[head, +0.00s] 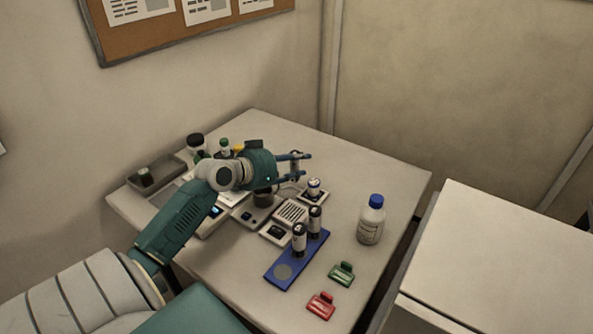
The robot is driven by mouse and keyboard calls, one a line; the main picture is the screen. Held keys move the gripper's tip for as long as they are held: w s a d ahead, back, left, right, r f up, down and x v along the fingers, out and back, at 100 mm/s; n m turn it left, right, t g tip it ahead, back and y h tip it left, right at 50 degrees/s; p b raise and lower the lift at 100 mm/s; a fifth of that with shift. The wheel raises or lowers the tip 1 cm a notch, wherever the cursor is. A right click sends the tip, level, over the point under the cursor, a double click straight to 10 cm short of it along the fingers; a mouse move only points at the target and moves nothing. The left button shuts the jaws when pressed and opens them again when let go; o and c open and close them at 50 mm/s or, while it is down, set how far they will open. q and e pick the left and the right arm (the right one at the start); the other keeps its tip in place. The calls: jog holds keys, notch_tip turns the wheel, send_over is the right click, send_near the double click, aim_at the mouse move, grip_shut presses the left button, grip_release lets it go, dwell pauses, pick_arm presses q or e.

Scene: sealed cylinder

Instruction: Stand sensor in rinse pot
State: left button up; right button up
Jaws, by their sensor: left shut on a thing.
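My left gripper (297,167) is above the back middle of the table, shut on a small slim grey-dark thing (296,171), likely the sensor. The fingers partly hide it, so its shape is hard to make out. A dark round pot (263,198) stands on a grey device just below and left of the gripper; it may be the rinse pot, but I cannot tell for sure. The gripper is above and to the right of it, apart from it. My right gripper is not in view.
Two dark, white-labelled cylinders (299,239) stand on a blue rack (279,276). Another cylinder (314,187) stands on a device behind. A grey tray (166,176) is far left.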

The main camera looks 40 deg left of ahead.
aim_at(297, 180)
pick_arm(q)
jog(key=shift+f, duration=1.5)
jog(key=shift+f, duration=0.15)
jog(key=o, duration=1.3)
jog(key=shift+c, duration=0.2)
